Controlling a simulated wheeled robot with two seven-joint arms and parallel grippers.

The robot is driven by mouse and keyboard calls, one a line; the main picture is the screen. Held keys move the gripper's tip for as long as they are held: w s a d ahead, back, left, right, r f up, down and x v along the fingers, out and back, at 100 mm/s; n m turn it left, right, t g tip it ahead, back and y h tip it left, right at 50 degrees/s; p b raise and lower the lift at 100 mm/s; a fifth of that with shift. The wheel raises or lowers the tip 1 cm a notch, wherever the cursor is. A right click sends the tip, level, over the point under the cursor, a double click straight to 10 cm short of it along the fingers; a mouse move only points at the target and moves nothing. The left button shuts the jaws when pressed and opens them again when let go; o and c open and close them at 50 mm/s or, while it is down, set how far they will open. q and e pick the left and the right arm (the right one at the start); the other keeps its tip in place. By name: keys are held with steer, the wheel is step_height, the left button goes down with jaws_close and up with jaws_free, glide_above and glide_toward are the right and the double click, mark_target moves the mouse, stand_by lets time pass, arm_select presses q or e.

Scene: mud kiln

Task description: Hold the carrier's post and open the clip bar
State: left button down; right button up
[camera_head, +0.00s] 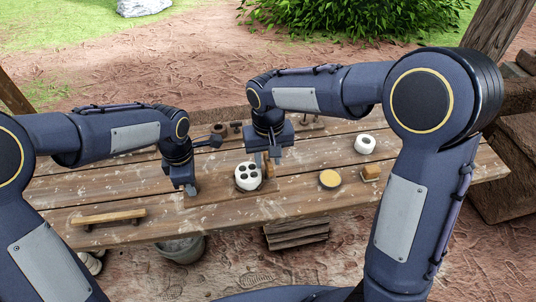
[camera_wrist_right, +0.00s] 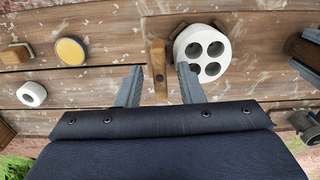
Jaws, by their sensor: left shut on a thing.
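A white round block with several dark holes (camera_head: 248,177) sits on the plank table; it also shows in the right wrist view (camera_wrist_right: 203,50). A narrow upright-looking wooden bar (camera_wrist_right: 158,62), likely the clip bar, is beside it. My right gripper (camera_head: 267,158) is open above the bar; in the right wrist view its fingers (camera_wrist_right: 160,78) are either side of the bar, one tip close to the white block. My left gripper (camera_head: 192,190) is low at the table, left of the white block, shut on what seems the carrier's post, mostly hidden by the fingers.
A yellow-topped disc (camera_head: 330,179), a small wooden block (camera_head: 371,172) and a white ring (camera_head: 365,144) stand to the right on the table (camera_head: 290,205). A wooden bar handle (camera_head: 108,216) lies front left. Small dark items (camera_head: 219,130) stand behind.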

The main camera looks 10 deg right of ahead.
mark_target(268, 159)
step_height(268, 159, up, 12)
stand_by(0.5)
step_height(268, 159, up, 4)
stand_by(0.6)
arm_select(q)
steer(key=c, duration=1)
jaws_free()
steer(key=shift+r, duration=0.1)
